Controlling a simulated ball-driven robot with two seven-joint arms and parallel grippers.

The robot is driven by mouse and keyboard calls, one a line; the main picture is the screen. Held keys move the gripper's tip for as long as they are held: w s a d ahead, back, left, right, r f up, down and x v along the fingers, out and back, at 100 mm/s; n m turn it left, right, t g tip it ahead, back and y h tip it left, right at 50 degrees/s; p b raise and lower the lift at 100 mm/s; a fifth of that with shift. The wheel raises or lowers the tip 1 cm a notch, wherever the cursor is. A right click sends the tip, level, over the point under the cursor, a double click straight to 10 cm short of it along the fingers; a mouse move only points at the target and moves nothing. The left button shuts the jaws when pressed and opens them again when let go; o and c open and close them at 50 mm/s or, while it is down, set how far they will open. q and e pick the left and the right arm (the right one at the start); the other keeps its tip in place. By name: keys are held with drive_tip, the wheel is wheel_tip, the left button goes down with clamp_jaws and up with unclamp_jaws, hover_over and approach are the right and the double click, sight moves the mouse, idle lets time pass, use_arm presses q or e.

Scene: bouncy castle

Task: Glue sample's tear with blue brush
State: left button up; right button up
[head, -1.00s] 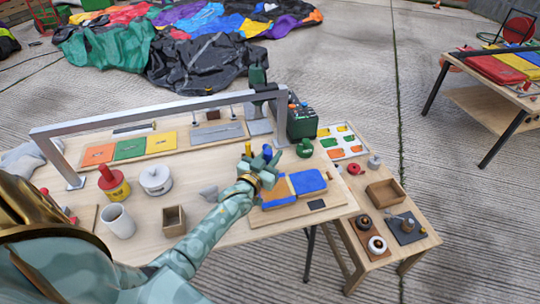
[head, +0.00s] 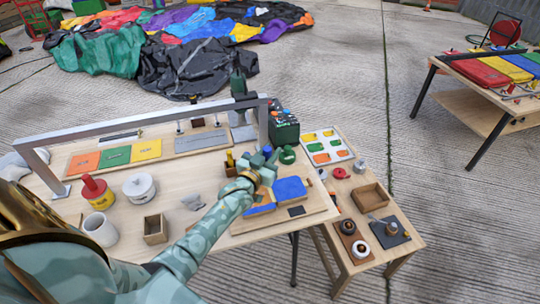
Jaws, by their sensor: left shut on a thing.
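My left gripper (head: 262,170) reaches over the table from the lower left. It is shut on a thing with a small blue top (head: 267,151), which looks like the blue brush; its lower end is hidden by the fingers. The sample (head: 290,189) is a blue piece with some orange and yellow beside it, on a wooden board (head: 301,213) just right of and below the gripper. The gripper and forearm cover its left part. I cannot make out the tear, or whether the brush touches the sample. My right gripper is not in view.
A grey metal frame (head: 140,122) spans the table. A green pot (head: 287,155) stands behind the gripper. A red-topped yellow can (head: 97,193), white pot (head: 139,187), white cup (head: 99,229) and wooden box (head: 155,228) stand left. A side table (head: 350,190) stands right.

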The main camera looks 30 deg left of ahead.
use_arm(q)
drive_tip(key=shift+r+p, duration=0.3)
drive_tip(key=shift+r, duration=0.45)
wheel_tip(320, 180, up, 4)
drive_tip(key=p, duration=0.3)
drive_tip(key=shift+f, duration=0.2)
drive_tip(key=shift+d, duration=0.1)
